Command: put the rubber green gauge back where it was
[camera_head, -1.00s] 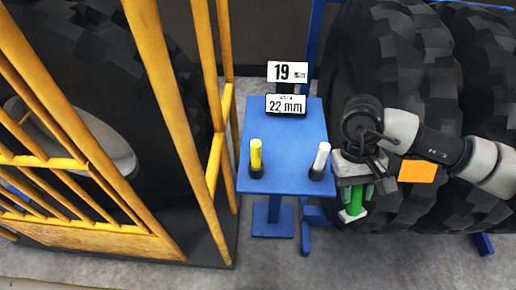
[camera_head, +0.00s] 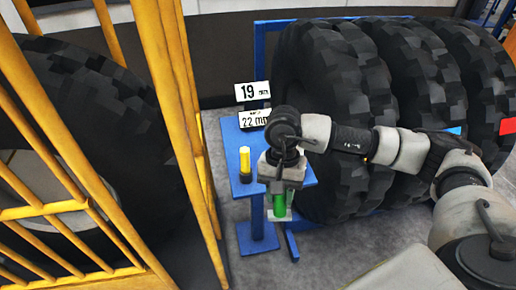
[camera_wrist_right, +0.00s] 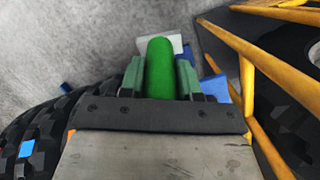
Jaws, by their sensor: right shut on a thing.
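The green gauge (camera_head: 279,206) is held upright in my right gripper (camera_head: 278,194), in front of the near right part of the small blue stand (camera_head: 239,186). In the right wrist view the green gauge (camera_wrist_right: 160,68) sits between the two green-padded fingers (camera_wrist_right: 161,78), with a pale piece at its far end. My right wrist hides most of the stand's right side, including the white gauge seen there before. My left gripper is not in view.
A yellow cage (camera_head: 180,110) rises close on the left. Large black tyres (camera_head: 330,110) on a blue rack fill the right. Grey floor (camera_head: 340,245) lies open in front.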

